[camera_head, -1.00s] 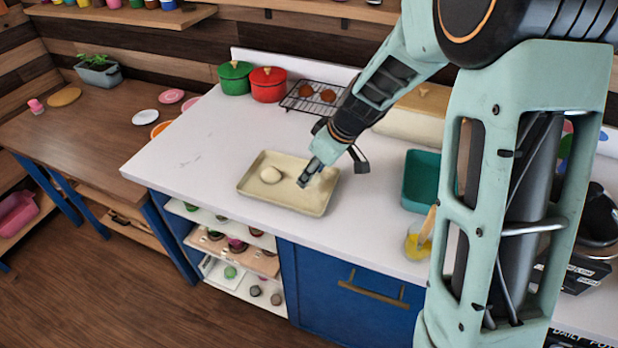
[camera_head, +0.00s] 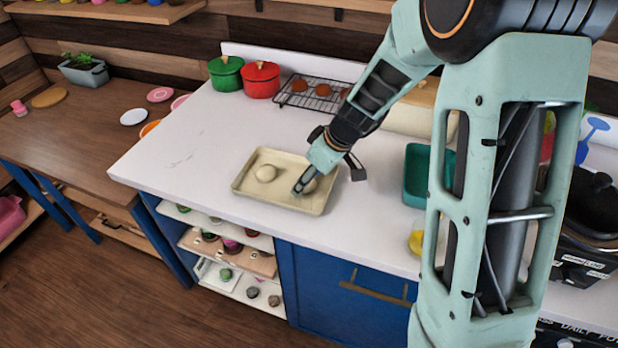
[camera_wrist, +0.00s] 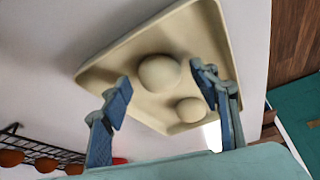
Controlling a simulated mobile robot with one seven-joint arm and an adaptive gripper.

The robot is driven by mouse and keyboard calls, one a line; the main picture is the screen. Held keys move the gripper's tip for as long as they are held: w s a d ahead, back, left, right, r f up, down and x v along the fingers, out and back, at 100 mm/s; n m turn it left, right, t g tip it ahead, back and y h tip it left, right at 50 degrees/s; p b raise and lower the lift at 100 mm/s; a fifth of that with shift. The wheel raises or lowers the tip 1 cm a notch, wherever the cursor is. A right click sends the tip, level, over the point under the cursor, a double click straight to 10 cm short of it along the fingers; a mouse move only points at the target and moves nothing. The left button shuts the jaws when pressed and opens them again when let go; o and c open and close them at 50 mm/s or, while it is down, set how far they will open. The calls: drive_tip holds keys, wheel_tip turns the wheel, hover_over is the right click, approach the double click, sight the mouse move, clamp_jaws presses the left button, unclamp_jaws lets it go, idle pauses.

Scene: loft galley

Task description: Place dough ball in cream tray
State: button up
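The cream tray (camera_head: 250,190) lies on the white counter and also shows in the wrist view (camera_wrist: 105,70). One pale dough ball (camera_head: 265,173) rests in its left part; in the wrist view it is the smaller ball (camera_wrist: 192,110). A second dough ball (camera_head: 311,186) is in the right part, partly hidden by my gripper in the head view. In the wrist view this ball (camera_wrist: 160,73) lies between my fingers, with a gap on each side. My gripper (camera_head: 298,190) is open and low over the tray.
A teal bin (camera_head: 415,175) stands right of the tray. Green (camera_head: 226,72) and red (camera_head: 262,79) pots and a cooling rack (camera_head: 310,97) with brown rounds are at the back. The counter left of the tray is clear.

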drive_tip(key=shift+r, duration=0.1)
drive_tip(key=shift+r, duration=0.25)
drive_tip(key=v, duration=1.1)
drive_tip(key=shift+r, duration=0.25)
drive_tip(key=shift+s+d, duration=0.1)
drive_tip(key=shift+d, duration=0.05)
